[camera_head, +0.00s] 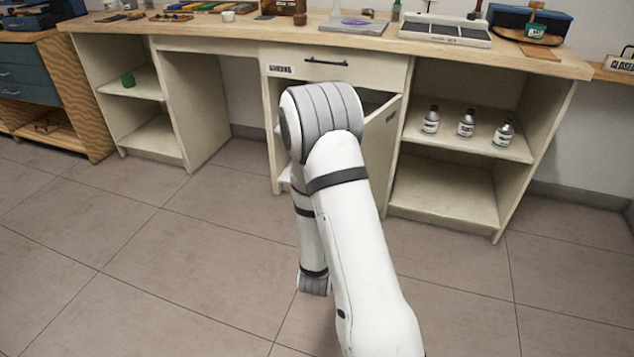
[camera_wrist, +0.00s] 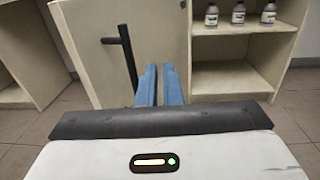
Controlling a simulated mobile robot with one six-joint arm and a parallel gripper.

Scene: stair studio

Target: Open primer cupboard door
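The cupboard door (camera_head: 382,138) is a pale panel under the middle drawer of the workbench. It stands ajar, swung out from its right side, with a dark gap above its top edge. My arm hides much of it in the head view. In the wrist view the door (camera_wrist: 92,50) fills the left and middle, with a dark vertical bar handle (camera_wrist: 127,58) on it. My gripper (camera_wrist: 159,68) shows two blue fingers with a narrow gap and nothing seen between them. They are just right of the handle, in front of the door; whether they touch it is unclear.
The drawer (camera_head: 335,67) above is shut. Open shelves on the right hold several small bottles (camera_head: 466,124). The benchtop (camera_head: 400,42) carries trays and tools. The tiled floor (camera_head: 150,270) in front is clear.

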